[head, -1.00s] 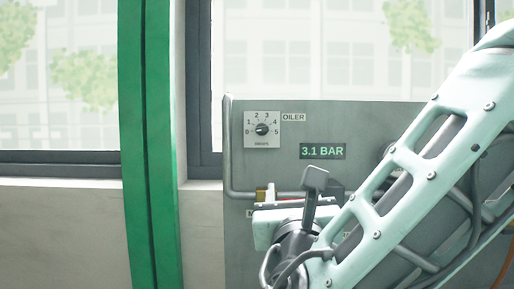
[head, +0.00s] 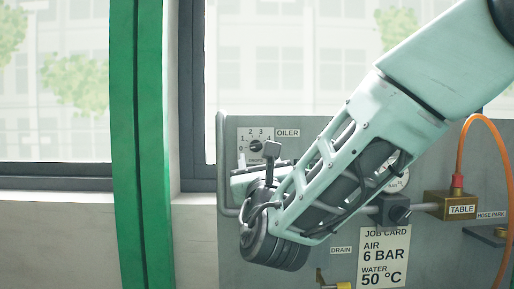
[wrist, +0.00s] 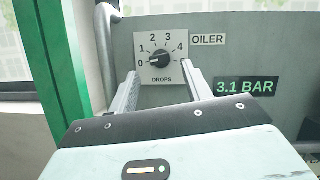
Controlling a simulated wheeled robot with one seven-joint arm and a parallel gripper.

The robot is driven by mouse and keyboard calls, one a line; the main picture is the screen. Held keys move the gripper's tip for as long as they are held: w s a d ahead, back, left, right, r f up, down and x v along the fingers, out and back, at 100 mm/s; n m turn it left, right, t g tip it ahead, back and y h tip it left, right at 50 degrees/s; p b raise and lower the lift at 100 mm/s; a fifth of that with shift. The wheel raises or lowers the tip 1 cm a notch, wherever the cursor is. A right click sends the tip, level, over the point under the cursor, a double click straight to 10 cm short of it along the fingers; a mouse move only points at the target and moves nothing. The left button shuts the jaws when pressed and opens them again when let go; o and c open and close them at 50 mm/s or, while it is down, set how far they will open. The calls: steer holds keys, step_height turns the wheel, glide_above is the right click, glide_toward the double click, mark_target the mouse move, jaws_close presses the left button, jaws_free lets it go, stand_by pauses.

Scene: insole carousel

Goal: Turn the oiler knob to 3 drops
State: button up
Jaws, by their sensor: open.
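The oiler knob (wrist: 160,58) is a small black knob on a white dial plate (wrist: 174,72) marked with numbers from 0 and the word DROPS. Its light pointer mark appears to face left, toward 0. The dial also shows in the head view (head: 243,134), its lower part hidden by my wrist. My gripper (wrist: 160,80) is open and empty in the wrist view. Its two fingers stand left and right of the dial's lower part, with the knob in line between them. I cannot tell how far the fingertips are from the panel.
A green post (head: 138,150) stands left.

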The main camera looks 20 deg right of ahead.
mark_target(257, 149)
steer(key=shift+x, duration=2)
steer(key=c, duration=1)
steer(key=shift+f+m, duration=0.15)
steer(key=shift+m, duration=0.15)
